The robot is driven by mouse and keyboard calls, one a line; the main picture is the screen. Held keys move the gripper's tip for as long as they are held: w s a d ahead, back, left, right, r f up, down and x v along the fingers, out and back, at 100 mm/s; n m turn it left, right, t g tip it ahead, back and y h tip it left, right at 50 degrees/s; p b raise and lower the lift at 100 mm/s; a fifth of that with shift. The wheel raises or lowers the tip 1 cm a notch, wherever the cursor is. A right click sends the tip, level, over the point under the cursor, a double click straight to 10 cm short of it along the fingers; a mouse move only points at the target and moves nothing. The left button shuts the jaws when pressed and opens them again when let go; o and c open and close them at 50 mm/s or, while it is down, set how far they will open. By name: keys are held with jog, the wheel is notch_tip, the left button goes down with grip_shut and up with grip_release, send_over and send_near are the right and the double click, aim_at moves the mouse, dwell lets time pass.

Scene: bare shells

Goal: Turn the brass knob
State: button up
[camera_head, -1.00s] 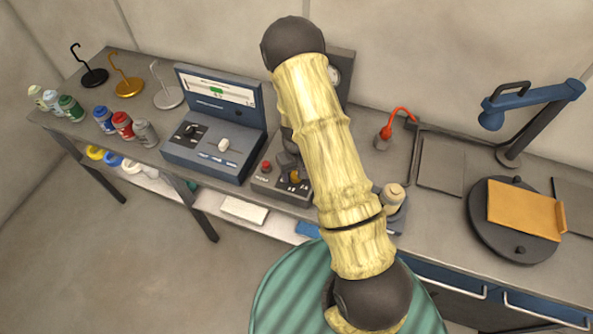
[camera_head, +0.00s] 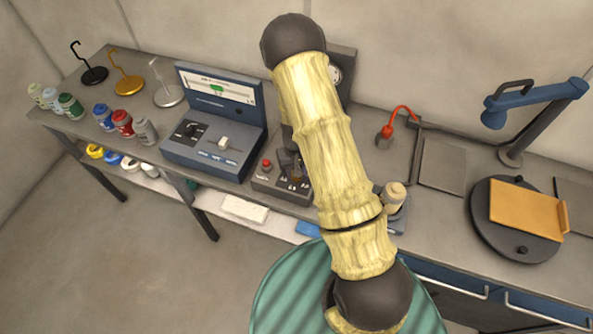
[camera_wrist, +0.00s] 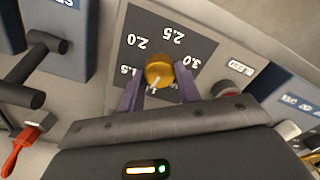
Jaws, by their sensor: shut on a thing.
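The brass knob (camera_wrist: 160,68) is a round gold dial on a dark panel (camera_wrist: 135,40) printed 1.5, 2.0, 2.5 and 3.0. A pale pointer mark on the knob faces the gripper side in the wrist view. My gripper (camera_wrist: 160,84) is shut on the knob, with one purplish finger on each side of it. In the head view my gripper (camera_head: 291,166) is down at the small control box (camera_head: 268,187), and it and my arm hide the knob.
A red button (camera_head: 266,164) sits on the box left of the gripper. A red hook-shaped item (camera_head: 386,133) stands to the right.

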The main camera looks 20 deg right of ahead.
jog(key=m+b, duration=0.1)
jog(key=m, duration=0.4)
jog(key=shift+s, duration=0.15)
jog(key=shift+m, duration=2.3)
jog(key=o, duration=1)
jog(key=shift+c, duration=0.2)
jog(key=shift+r, duration=0.1)
notch_tip(320, 180, up, 17)
jog(key=b, duration=0.2)
jog(key=shift+b, duration=0.4)
jog(key=shift+r, duration=0.1)
